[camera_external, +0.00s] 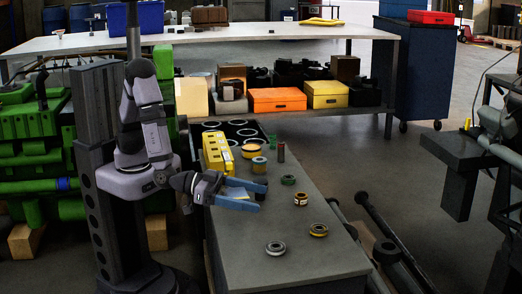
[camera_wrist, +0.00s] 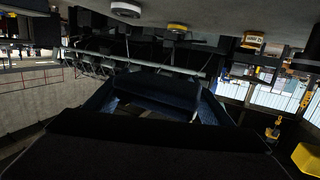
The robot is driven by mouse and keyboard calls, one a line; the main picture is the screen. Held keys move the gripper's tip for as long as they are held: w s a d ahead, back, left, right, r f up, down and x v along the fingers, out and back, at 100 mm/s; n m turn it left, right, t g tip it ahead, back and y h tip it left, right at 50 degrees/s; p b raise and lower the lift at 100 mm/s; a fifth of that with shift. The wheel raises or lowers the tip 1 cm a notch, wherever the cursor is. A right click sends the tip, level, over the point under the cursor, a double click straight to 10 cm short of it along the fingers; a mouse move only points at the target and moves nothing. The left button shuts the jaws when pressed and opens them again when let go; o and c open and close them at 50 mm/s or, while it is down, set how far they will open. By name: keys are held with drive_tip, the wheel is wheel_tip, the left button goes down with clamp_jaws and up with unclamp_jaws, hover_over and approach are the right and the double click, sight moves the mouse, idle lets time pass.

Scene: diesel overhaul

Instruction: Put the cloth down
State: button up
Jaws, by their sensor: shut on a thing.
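My gripper (camera_external: 252,194) is over the near left part of the grey workbench (camera_external: 285,222), pointing right, with blue fingers. In the wrist view (camera_wrist: 160,100) a dark blue piece (camera_wrist: 162,88) spans the space between the fingers. It appears to be the cloth, though dim light hides its edges and folds. In the external view the cloth cannot be told clearly from the blue fingers. I cannot tell whether it touches the bench.
A yellow box (camera_external: 217,152) and several rings stand on the workbench, including a grey ring (camera_external: 275,248) and a yellow-black ring (camera_external: 318,230). Bare bench top lies right of and in front of the gripper.

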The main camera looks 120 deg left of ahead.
wheel_tip(320, 180, up, 7)
drive_tip(key=n+g+y+p, duration=0.3)
drive_tip(key=y+p, duration=0.1)
drive_tip(key=p, duration=1.4)
hover_over(233, 188)
drive_tip(key=shift+r, duration=0.2)
drive_tip(key=s+a+r+n+g+y+p, duration=0.1)
drive_tip(key=s+r+n+g+y+p, duration=0.1)
drive_tip(key=s+r+p, duration=0.5)
drive_tip(key=shift+s+a+r+n+y+p, duration=0.3)
drive_tip(key=shift+s+n+y+p, duration=0.45)
drive_tip(key=shift+p, duration=2.35)
drive_tip(key=shift+s+g, duration=0.1)
drive_tip(key=shift+g, duration=0.3)
